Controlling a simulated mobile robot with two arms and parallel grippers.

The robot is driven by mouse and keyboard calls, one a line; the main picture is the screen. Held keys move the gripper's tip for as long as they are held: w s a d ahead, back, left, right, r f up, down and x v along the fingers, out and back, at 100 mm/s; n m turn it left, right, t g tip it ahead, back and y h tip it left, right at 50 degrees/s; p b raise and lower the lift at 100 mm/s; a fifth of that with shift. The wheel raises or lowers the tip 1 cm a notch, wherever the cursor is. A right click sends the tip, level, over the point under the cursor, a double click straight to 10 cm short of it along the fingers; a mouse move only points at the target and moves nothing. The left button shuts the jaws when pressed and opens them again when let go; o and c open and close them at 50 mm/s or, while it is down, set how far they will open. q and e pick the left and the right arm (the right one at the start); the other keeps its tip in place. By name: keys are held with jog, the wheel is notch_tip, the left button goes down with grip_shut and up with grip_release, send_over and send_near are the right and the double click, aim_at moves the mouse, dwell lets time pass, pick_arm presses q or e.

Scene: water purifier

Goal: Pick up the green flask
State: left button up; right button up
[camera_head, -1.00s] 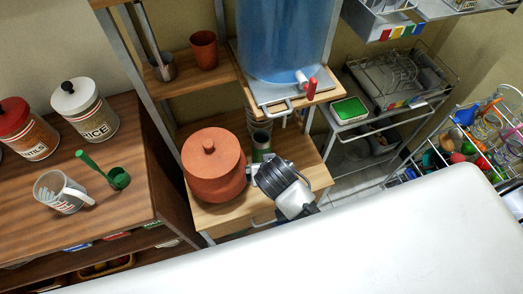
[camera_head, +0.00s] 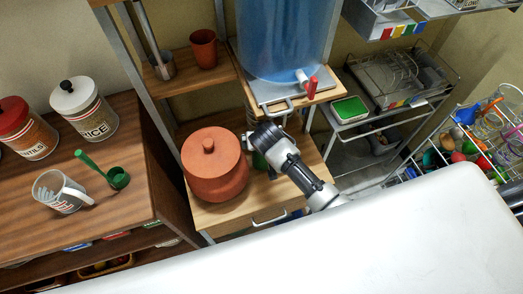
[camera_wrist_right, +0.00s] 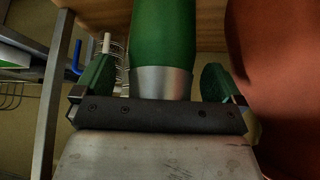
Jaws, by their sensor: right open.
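The green flask (camera_wrist_right: 165,45) stands in the right wrist view, green above with a silver band at its lower end. My right gripper (camera_wrist_right: 157,82) is open, with one finger on each side of the flask and a visible gap to each. My left gripper is not in view.
The lidded terracotta pot (camera_head: 214,172) stands close left of my right gripper in the head view. A blue water container (camera_head: 285,40) with a red-handled tap (camera_head: 311,88) is above. A white surface (camera_head: 340,245) fills the front.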

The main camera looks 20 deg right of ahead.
jog(key=shift+f, duration=0.1)
jog(key=c, duration=1.4)
jog(key=shift+w, duration=0.1)
